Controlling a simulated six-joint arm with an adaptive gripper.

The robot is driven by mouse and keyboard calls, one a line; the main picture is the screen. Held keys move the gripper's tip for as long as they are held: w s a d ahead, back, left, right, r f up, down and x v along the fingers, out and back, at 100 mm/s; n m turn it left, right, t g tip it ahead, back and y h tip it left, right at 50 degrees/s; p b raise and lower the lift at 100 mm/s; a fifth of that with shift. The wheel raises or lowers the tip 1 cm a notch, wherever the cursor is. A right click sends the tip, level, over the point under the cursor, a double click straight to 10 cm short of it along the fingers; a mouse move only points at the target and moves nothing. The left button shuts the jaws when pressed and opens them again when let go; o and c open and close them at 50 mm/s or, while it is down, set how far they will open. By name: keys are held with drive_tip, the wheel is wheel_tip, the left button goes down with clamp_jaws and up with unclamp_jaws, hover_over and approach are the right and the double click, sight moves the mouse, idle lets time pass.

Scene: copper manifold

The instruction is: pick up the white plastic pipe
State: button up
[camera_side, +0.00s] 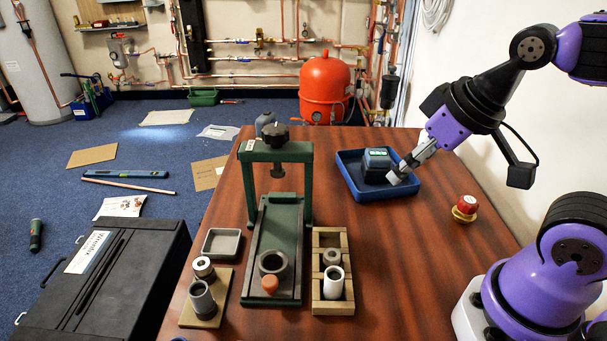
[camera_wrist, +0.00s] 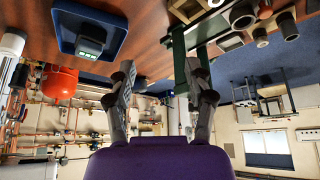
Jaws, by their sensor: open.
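The white plastic pipe (camera_side: 333,283) stands upright in the front part of a wooden rack (camera_side: 330,238), at the front middle of the table in the side view. My gripper (camera_side: 397,176) is over the right side of the blue tray, well behind and to the right of the pipe. In the wrist view my gripper (camera_wrist: 158,82) shows two fingers wide apart with nothing between them. That view is upside down, and I cannot clearly make out the white pipe in it.
A blue tray (camera_side: 347,184) holds a dark device (camera_side: 376,165). A tall green press (camera_side: 304,152) stands just left of the rack. A board with grey fittings (camera_side: 224,308) is further left. A red-and-yellow button (camera_side: 465,207) stands at right. Table between rack and button is clear.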

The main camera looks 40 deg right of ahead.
drive_tip(key=shift+c, duration=1)
drive_tip(key=n+g+y, duration=0.1)
drive_tip(key=n+g, duration=0.1)
drive_tip(key=n, duration=0.2)
approach(334, 277)
drive_tip(key=shift+n, duration=0.3)
drive_tip(key=x, duration=0.4)
drive_tip(key=shift+d+f, duration=0.1)
drive_tip(key=shift+f, duration=0.05)
drive_tip(key=shift+x, duration=2.8)
drive_tip(key=c, duration=0.7)
